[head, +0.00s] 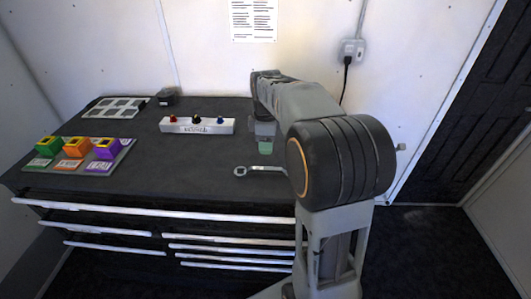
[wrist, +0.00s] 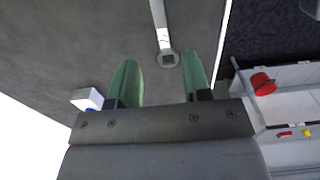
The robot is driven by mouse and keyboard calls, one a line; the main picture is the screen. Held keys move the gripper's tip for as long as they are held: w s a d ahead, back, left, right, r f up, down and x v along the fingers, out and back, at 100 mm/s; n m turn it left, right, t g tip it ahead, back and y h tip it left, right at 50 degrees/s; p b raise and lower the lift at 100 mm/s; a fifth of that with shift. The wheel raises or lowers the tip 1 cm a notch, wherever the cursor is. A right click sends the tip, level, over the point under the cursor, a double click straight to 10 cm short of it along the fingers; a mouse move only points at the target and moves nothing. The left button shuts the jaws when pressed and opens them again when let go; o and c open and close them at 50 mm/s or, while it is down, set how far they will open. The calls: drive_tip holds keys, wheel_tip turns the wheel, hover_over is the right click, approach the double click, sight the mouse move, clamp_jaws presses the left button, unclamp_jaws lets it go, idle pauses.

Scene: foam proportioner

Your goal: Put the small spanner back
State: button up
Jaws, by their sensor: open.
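The small spanner (head: 262,169) is a light metal bar lying on the dark bench top. Its ring end points left in the head view, and its other end is hidden behind my arm. My gripper (head: 265,147) is above the bench just behind the spanner in the head view. In the wrist view my gripper (wrist: 161,75) is open, with two green fingers apart and nothing held. There, a ring end of the spanner (wrist: 167,59) shows just beyond the gap between the fingertips, nearer the right finger. I cannot tell the height of the fingers above it.
A white block with coloured knobs (head: 197,125) stands behind the spanner. A tray (head: 120,158) with green, orange and purple holders is at left. A grey slotted rack (head: 116,107) and a small black box (head: 167,97) are at the back. The bench front middle is clear.

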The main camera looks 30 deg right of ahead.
drive_tip(key=s+a+f+m+t, duration=0.1)
drive_tip(key=s+a+f+m, duration=0.1)
drive_tip(key=s+a+m, duration=0.3)
drive_tip(key=s+a+f+m+t, duration=0.1)
drive_tip(key=s+a+m, duration=0.4)
drive_tip(key=s, duration=0.6)
drive_tip(key=shift+f+m+t, duration=0.4)
drive_tip(key=shift+m+t, duration=0.4)
drive_tip(key=shift+m, duration=0.3)
drive_tip(key=shift+s, duration=0.1)
